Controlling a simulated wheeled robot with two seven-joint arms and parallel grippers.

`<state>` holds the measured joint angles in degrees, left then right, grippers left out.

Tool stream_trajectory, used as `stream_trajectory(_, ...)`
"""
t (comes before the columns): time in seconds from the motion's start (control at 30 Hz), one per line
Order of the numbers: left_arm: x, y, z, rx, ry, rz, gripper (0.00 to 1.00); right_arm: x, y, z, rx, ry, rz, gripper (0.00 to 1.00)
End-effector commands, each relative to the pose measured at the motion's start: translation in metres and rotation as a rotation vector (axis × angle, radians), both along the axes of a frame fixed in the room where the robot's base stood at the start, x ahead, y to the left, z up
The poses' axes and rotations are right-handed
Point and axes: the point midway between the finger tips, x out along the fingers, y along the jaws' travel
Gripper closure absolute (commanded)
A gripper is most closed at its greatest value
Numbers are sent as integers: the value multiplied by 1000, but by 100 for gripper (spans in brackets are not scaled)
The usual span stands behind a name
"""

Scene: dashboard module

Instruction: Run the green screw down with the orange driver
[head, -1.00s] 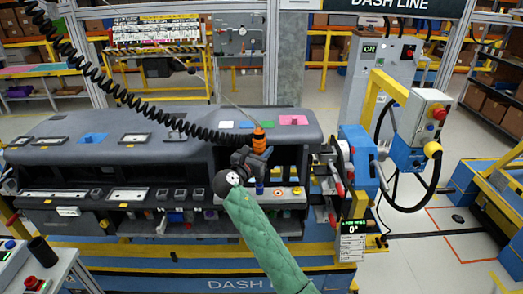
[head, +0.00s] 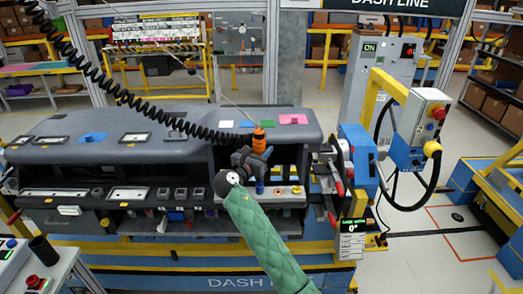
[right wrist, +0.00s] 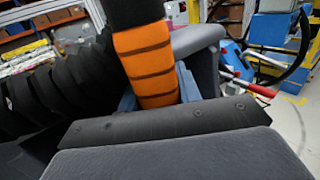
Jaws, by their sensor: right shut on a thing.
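The orange driver (head: 259,141), banded with black, stands upright at the right part of the dashboard module (head: 60,125), with a black coiled cord running up to the left from its top. My right gripper (head: 252,161) is shut on the driver, in front of the dashboard's open right bay. In the right wrist view the orange grip (right wrist: 147,65) rises between blue-grey gripper parts, slightly tilted. The driver's tip is hidden in both views. I cannot make out the green screw. My left gripper is not in view.
Blue, green and pink (head: 293,119) pads lie on the dashboard top. A blue machine (head: 357,165) with red-handled parts stands close to the right of the bay. A yellow rail runs along the front. A control box (head: 428,115) hangs further right.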

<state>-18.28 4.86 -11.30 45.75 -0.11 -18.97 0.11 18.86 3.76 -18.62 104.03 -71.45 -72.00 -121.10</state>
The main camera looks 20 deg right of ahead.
Motion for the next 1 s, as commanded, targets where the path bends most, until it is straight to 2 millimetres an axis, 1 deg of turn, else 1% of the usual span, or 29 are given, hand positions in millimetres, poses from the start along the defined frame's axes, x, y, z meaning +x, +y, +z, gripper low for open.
stream_trajectory(0.4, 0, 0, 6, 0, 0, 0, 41, 0, -1, 0, 1, -1, -1, 100)
stream_trajectory(1.0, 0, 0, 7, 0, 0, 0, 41, 0, -1, -1, 1, 1, -1, 100)
